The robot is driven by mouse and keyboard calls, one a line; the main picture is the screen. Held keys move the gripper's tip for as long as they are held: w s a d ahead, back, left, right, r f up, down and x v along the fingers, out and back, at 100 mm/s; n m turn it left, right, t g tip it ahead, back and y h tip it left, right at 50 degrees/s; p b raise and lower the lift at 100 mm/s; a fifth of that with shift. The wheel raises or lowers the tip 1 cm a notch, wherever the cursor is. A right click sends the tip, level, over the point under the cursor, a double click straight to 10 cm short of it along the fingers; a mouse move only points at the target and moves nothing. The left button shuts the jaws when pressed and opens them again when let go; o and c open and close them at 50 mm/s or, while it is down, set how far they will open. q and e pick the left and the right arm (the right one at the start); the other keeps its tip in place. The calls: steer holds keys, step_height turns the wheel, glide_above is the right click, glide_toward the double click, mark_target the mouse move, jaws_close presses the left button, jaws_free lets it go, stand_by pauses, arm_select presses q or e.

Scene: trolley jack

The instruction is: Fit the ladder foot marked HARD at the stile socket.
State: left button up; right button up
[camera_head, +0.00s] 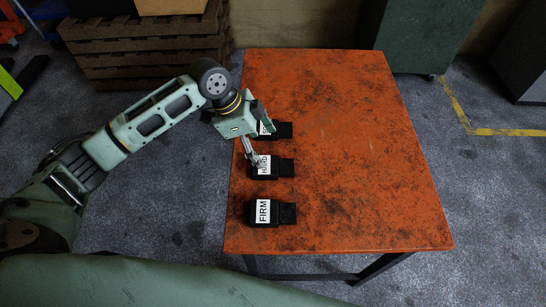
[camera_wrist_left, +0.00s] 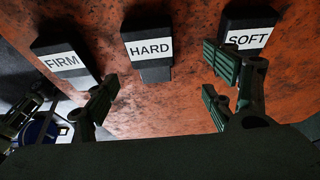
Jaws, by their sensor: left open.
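The ladder foot marked HARD (camera_head: 285,167) is a black block with a white label, lying on the orange table between two others. In the left wrist view the HARD foot (camera_wrist_left: 149,62) lies ahead of the open jaws, near the middle. My left gripper (camera_head: 257,150) is open and empty, above the table by the HARD and far feet; its fingers also show in the left wrist view (camera_wrist_left: 165,95). No contact with a foot can be made out. No stile socket can be made out in these views. My right gripper is not in view.
The FIRM foot (camera_head: 287,213) lies nearer on the table (camera_head: 350,180). The SOFT foot (camera_head: 285,130) lies farther, partly covered by my gripper. The table's right side is clear. Stacked brown pallets (camera_head: 150,50) stand behind left; a green cabinet (camera_head: 420,35) stands behind right.

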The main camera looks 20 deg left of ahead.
mark_target(270, 165)
arm_select(q)
steer(key=shift+s+d+f, duration=0.4)
steer(key=shift+s+f, duration=0.05)
steer(key=shift+f, duration=0.25)
steer(key=shift+s+p+x, duration=0.1)
steer(key=shift+p+x, duration=0.3)
steer(key=shift+x, duration=0.2)
steer(key=shift+s+p+x, duration=0.15)
steer(key=shift+p+x, duration=0.25)
steer(key=shift+x, duration=1.4)
steer(key=shift+w+a+f, duration=0.1)
steer(key=shift+f, duration=0.1)
steer(key=c, duration=1.4)
steer(key=shift+o, duration=0.2)
steer(key=shift+r, duration=0.1)
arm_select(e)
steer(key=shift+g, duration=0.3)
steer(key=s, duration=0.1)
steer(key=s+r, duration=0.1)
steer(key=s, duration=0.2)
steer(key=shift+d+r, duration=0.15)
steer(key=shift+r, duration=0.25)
